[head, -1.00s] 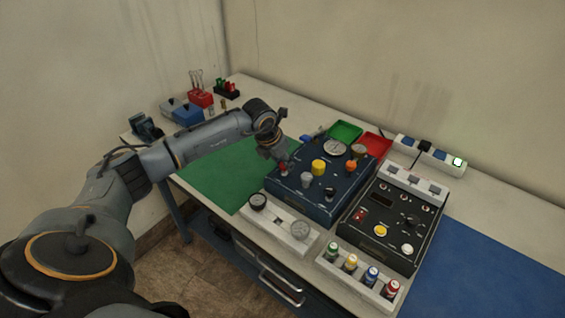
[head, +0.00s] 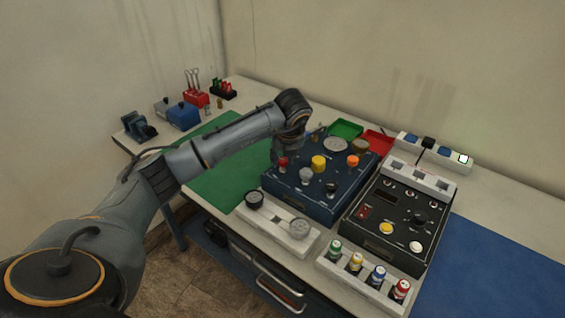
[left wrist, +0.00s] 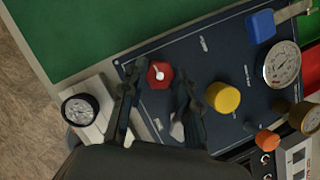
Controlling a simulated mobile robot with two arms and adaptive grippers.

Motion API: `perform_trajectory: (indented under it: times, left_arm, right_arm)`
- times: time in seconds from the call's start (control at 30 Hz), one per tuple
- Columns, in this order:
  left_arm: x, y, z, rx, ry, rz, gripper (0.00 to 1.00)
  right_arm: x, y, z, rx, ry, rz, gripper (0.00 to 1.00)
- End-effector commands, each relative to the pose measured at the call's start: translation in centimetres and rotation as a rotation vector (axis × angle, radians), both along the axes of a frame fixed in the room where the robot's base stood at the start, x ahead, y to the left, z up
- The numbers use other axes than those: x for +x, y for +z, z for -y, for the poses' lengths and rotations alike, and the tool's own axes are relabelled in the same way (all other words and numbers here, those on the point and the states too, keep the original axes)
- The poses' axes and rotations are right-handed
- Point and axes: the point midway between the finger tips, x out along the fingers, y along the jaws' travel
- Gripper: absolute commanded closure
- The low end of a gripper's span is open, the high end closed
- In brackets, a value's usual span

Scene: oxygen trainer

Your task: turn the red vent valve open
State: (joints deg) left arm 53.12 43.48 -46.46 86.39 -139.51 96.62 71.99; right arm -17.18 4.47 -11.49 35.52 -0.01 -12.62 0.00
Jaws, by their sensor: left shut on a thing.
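The red vent valve (head: 283,162) is a small red knob on the left part of the dark blue panel box (head: 335,208). In the left wrist view it is a red knob (left wrist: 158,73) with a pale mark on top, between my two fingertips. My left gripper (head: 281,154) reaches down over it from above and is shut on it. In the left wrist view the fingers of the gripper (left wrist: 159,78) stand on either side of the knob. My right gripper is not in view.
A yellow knob (head: 318,162), grey knob (head: 306,175) and orange knob (head: 352,160) stand close by on the panel. A white gauge block (head: 285,238) lies in front. A black control box (head: 400,225) stands to the right. The green mat (head: 215,185) is mostly clear.

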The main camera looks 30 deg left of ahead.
Motion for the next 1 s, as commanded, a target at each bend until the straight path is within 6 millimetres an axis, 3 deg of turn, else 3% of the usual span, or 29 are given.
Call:
perform_trajectory:
  times: [0.5, 1.0]
  left_arm:
    - [0.2, -0.1, 0.2, -0.002, 0.361, 0.001, 1.00]
    - [0.2, 0.0, 0.1, -0.001, 0.443, 0.000, 1.00]
  right_arm:
    - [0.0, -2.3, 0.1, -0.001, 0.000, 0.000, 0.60]
    - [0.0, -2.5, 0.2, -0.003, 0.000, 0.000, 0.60]
